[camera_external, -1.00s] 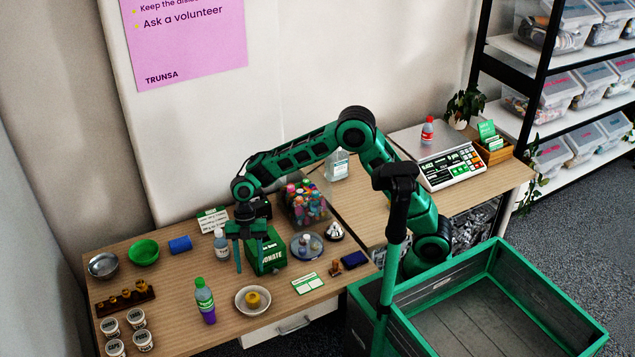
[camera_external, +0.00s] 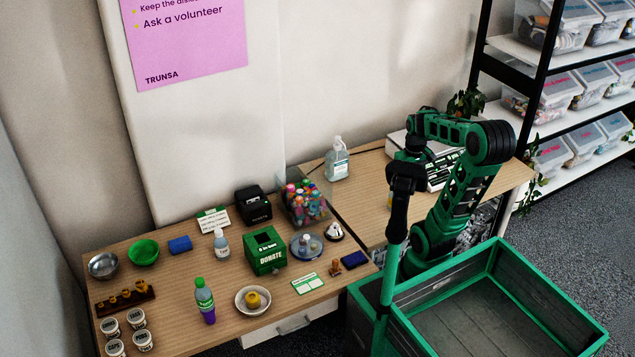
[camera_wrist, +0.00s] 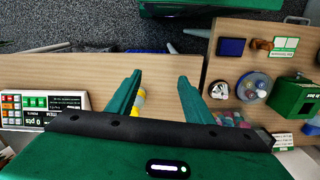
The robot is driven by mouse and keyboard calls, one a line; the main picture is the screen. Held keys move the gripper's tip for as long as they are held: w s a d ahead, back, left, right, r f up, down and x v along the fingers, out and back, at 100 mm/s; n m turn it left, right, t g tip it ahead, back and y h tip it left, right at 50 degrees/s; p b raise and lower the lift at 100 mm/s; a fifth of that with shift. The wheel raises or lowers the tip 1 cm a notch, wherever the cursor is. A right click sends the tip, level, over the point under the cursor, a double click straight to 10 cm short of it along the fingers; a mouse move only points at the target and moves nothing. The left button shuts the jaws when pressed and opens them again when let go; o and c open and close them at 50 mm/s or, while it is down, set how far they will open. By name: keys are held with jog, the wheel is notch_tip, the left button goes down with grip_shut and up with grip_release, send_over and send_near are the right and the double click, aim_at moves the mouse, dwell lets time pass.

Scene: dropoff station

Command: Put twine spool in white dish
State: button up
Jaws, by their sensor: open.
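The white dish (camera_external: 241,307) sits near the front edge of the left table. A yellow spool-like thing (camera_external: 253,299), which looks like the twine spool, rests inside it. My gripper (camera_wrist: 158,82) is open, its two green fingers spread over the right table's wood. A small yellow and white thing (camera_wrist: 139,102) shows beside one finger, and it is too small to name. In the external view my gripper is over the right table, far from the dish, mostly hidden behind my own body. The dish is not seen in the wrist view.
A green and purple bottle (camera_external: 205,300) stands left of the dish. The green donation box (camera_external: 265,250), a blue-rimmed round tray (camera_external: 306,246) and a bell (camera_external: 334,232) stand behind it. A sanitizer bottle (camera_external: 337,160) and a scale (camera_wrist: 42,103) are on the right table.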

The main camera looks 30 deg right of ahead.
jog(key=s+d+f+m, duration=0.1)
jog(key=s+d+m, duration=0.2)
jog(key=s+m, duration=0.2)
jog(key=s, duration=0.2)
jog(key=shift+s+d+f, duration=0.15)
jog(key=shift+s+d, duration=0.15)
dwell(0.8)
